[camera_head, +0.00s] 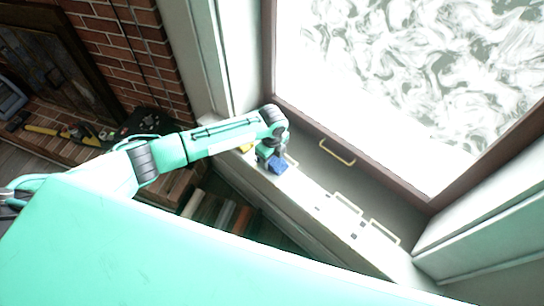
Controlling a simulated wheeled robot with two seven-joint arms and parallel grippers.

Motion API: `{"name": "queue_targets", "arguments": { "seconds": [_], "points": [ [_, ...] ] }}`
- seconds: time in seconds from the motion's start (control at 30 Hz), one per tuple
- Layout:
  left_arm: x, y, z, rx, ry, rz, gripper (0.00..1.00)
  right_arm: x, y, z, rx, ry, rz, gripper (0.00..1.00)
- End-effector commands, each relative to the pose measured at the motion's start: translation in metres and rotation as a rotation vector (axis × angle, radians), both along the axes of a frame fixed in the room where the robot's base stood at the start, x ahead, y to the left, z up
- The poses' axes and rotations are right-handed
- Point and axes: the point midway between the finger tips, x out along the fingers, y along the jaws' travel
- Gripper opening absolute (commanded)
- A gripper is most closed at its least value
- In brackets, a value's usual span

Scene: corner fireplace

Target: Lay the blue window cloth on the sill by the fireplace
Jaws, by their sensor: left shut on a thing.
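I cannot tell whether the cloth touches the sill. The gripper's fingers are mostly hidden by my wrist and the cloth. My left arm reaches in from the left across the picture. The brick fireplace (110,45) stands to the left of the window. My right gripper does not show.
A dark window frame (340,142) with a brass handle (337,153) rises behind the sill. More pale handles (383,232) lie farther right along it. Books (222,212) stand below the sill. Tools (85,134) lie on the brick hearth.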

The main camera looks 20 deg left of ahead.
Motion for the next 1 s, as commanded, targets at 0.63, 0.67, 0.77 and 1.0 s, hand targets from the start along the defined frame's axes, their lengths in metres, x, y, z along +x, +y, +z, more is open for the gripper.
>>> {"name": "queue_targets", "arguments": {
  "seconds": [0.63,0.67,0.77,1.0],
  "points": [
    [-0.0001,-0.0002,-0.0078,0.000,0.000,0.000,0.78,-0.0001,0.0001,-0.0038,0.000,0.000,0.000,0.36],
    [-0.0001,-0.0002,-0.0078,0.000,0.000,0.000,0.82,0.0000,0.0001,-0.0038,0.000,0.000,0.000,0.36],
    [-0.0001,-0.0002,-0.0078,0.000,0.000,0.000,0.82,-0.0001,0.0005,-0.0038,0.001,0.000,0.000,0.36],
    [0.0004,-0.0001,-0.0045,0.000,-0.001,0.000,0.82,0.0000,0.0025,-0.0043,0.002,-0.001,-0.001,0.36]
  ]
}}
